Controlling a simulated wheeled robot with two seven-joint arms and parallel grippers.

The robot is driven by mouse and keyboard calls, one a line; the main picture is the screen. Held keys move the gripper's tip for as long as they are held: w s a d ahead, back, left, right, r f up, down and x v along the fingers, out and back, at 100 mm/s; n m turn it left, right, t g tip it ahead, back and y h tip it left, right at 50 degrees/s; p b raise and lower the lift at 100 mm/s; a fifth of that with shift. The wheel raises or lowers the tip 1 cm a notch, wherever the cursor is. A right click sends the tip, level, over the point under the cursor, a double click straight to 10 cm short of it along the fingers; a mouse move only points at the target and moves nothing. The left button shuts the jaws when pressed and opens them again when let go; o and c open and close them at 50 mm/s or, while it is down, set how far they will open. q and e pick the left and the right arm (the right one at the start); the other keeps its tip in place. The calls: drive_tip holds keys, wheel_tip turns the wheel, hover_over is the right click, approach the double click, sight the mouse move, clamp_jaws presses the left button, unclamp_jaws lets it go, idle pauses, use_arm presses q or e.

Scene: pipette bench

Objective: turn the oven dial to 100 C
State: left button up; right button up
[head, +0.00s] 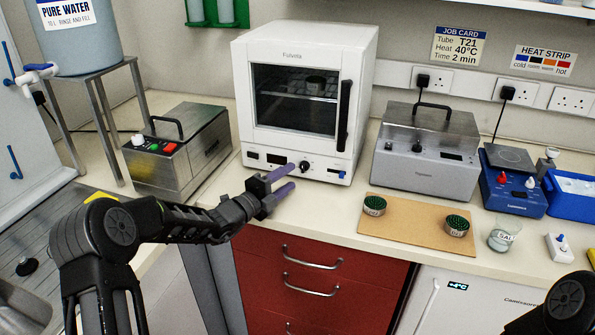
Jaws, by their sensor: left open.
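The white oven (353,100) stands at the back of the bench with its glass door closed. Its black round dial (304,167) is in the middle of the lower front panel; the dial's setting is too small to read. My left gripper (281,182) is open and empty, just in front of and to the left of the dial, its purple-grey fingers reaching toward the panel. I see no contact with the dial. Part of my right arm shows at the lower right corner; its gripper is out of the picture.
A steel box with coloured buttons (180,150) stands left of the oven. A second steel box (425,150) stands to the right. A brown board (415,230) with two green-topped pots and a glass beaker (503,236) are at the right. The bench directly before the oven is mostly clear.

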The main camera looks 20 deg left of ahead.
sight(301, 169)
use_arm(q)
drive_tip(key=shift+p+x, duration=0.3)
drive_tip(key=shift+x, duration=2.05)
drive_tip(key=shift+c, duration=0.3)
clamp_jaws()
